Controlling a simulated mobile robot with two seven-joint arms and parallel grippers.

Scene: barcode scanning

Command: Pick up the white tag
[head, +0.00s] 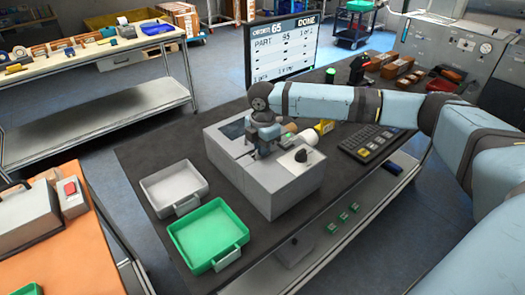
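My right arm reaches in from the right, and its gripper (264,152) points down over the top of a grey box-shaped machine (270,195). The fingers are close to or touching the machine's top, between its dark window (233,128) and a black knob (302,156). The fingers are small and dark here, and I cannot tell whether they are open or shut. I cannot make out a white tag for certain; the gripper may hide it. My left gripper is not in view.
A grey tray (174,182) and a green tray (208,232) are empty, left of the machine. A monitor (280,50) stands behind. The dark tabletop (150,152) is bare at the far left.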

